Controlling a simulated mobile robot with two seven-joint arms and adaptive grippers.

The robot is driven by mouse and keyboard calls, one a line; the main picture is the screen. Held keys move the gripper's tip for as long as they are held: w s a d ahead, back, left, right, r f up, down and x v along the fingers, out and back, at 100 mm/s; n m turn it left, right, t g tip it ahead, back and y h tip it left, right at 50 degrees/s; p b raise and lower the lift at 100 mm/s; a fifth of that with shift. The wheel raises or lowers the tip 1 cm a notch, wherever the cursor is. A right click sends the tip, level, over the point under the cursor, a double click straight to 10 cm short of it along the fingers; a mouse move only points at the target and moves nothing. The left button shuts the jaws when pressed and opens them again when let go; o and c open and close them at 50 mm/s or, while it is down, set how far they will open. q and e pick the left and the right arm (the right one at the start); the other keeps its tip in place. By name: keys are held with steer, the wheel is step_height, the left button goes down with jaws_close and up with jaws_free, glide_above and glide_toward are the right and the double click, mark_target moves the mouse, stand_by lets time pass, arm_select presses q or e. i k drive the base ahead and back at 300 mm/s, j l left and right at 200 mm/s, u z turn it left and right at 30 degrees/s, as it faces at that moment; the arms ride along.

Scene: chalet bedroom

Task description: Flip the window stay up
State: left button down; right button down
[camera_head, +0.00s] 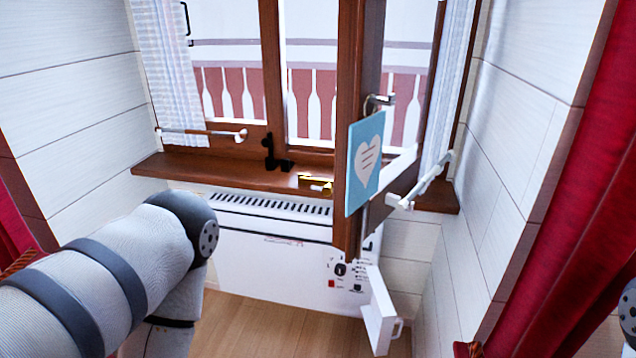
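The wooden window (266,70) stands at the back, with one sash (348,120) swung open toward me. A small brass-coloured bar (315,182), which may be the window stay, lies low and roughly flat by the sill, left of the open sash. A small black piece (272,158) stands upright on the sill to its left; I cannot tell whether it belongs to the stay. My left arm comes in from the left, bends and goes down out of the picture; its gripper is not seen. Only a sliver of my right arm shows at the right edge. Nothing of mine touches the window.
A blue heart sign (364,164) hangs on the open sash. A white heater (270,228) with an open flap (381,312) stands below the sill (205,172). White rods (202,133) flank the window. Red curtains (590,190) hang at both sides. The wooden floor (255,325) is partly clear.

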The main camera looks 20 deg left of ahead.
mark_target(327, 185)
steer(key=i+j, duration=0.1)
steer(key=j, duration=0.15)
steer(key=i+j, duration=0.15)
steer(key=i+j+u, duration=0.1)
steer(key=i+j, duration=0.3)
